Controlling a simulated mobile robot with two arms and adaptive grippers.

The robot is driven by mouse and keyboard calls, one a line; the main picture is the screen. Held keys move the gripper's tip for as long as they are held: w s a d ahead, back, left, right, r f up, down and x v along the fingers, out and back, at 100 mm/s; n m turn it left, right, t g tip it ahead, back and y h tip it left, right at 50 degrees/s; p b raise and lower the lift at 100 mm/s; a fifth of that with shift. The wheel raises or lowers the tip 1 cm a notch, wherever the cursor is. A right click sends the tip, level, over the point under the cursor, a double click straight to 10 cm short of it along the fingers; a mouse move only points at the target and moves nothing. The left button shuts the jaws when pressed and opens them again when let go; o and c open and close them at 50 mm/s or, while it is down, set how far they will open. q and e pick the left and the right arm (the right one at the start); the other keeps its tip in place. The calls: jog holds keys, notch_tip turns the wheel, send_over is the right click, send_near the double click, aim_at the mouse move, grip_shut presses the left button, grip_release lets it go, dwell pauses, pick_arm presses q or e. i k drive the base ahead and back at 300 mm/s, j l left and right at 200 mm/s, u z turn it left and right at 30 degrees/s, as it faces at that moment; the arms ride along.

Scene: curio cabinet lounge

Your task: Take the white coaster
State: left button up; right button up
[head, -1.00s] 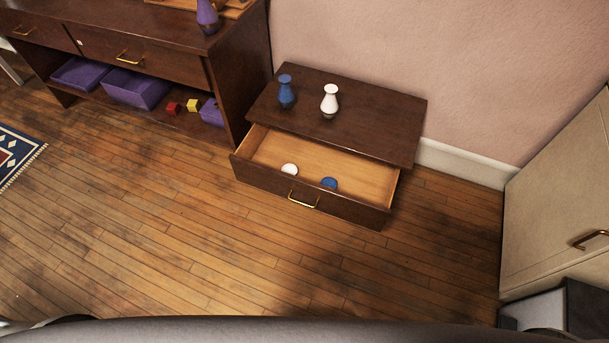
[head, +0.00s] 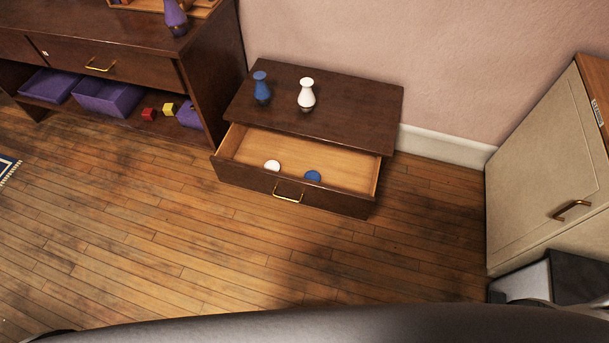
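The white coaster (head: 272,166) lies in the open drawer (head: 343,178) of a low dark wood cabinet. It is a small round disc near the drawer's front, left of the middle. A blue coaster (head: 312,176) lies to its right in the same drawer, apart from it. The drawer front partly hides the blue coaster's lower edge. Neither of my grippers shows in the head view.
A blue vase (head: 262,88) and a white vase (head: 306,95) stand on the low cabinet's top (head: 355,110). A larger dark cabinet (head: 140,78) with purple bins (head: 108,97) stands at the left. A beige cabinet (head: 545,165) stands at the right. The floor before the drawer is clear.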

aim_at(273, 165)
jog(key=i+j+z, duration=0.1)
jog(key=j, duration=0.3)
jog(key=i+j+z, duration=0.15)
jog(key=j, duration=0.25)
jog(key=i+j+z, duration=0.1)
jog(key=j, duration=0.3)
jog(key=j+z, duration=0.15)
jog(key=j, duration=0.3)
jog(key=i, duration=0.05)
